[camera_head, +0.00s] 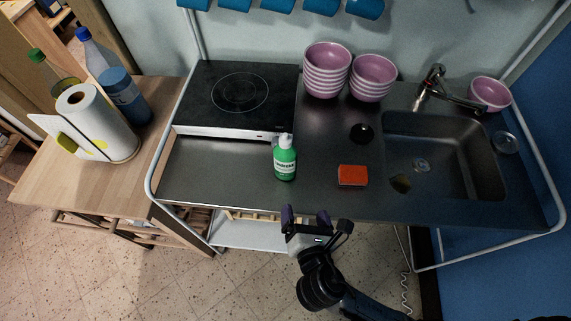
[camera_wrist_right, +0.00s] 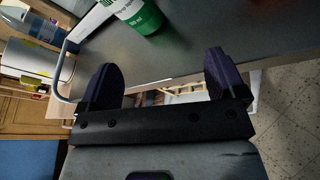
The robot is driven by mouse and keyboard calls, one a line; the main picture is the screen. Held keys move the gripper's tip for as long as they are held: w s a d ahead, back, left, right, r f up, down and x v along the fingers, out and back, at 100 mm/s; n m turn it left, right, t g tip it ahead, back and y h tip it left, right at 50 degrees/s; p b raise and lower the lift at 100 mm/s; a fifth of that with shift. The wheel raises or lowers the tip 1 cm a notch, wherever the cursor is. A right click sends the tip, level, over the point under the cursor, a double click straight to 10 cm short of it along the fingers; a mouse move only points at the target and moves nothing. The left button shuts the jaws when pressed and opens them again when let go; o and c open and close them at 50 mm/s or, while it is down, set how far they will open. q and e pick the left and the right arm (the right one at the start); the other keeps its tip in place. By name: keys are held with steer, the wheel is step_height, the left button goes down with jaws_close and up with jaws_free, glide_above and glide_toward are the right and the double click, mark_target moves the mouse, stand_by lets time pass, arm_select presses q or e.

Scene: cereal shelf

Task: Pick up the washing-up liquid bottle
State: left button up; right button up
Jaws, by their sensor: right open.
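The washing-up liquid bottle (camera_head: 285,163) is green with a white cap and stands upright on the steel counter, in front of the hob. In the right wrist view the lower part of the green bottle (camera_wrist_right: 138,14) shows at the top edge, beyond the fingertips; its upper part is out of frame. My right gripper (camera_head: 306,214) is open and empty, just off the counter's front edge, and apart from the bottle. Its two dark purple fingers (camera_wrist_right: 160,76) are spread wide in the wrist view. My left gripper is not in view.
A red-orange sponge (camera_head: 353,175) lies right of the bottle, with the sink (camera_head: 440,190) beyond. A black hob (camera_head: 237,97) and stacked pink bowls (camera_head: 326,72) are behind. A paper towel roll (camera_head: 103,125) stands on the wooden table.

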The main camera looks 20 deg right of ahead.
mark_target(287, 168)
steer(key=w+n+t, duration=0.1)
steer(key=w+n, duration=0.1)
steer(key=w, duration=0.1)
steer(key=w+r+n+t+b, duration=0.1)
steer(key=w+n, duration=0.1)
steer(key=w+r+n+t+b, duration=0.1)
steer(key=w+n, duration=0.1)
steer(key=w, duration=0.1)
steer(key=shift+w+a+r, duration=0.15)
steer(key=shift+w+a, duration=0.15)
steer(key=shift+w+d, duration=0.15)
steer(key=shift+w, duration=0.45)
steer(key=x, duration=0.2)
steer(key=b+x, duration=0.1)
steer(key=x, duration=0.1)
steer(key=shift+s+d+r, duration=0.1)
steer(key=shift+d, duration=0.1)
steer(key=shift+w+d+b, duration=0.1)
steer(key=shift+w+b, duration=0.25)
steer(key=shift+w, duration=0.2)
steer(key=c, duration=1.2)
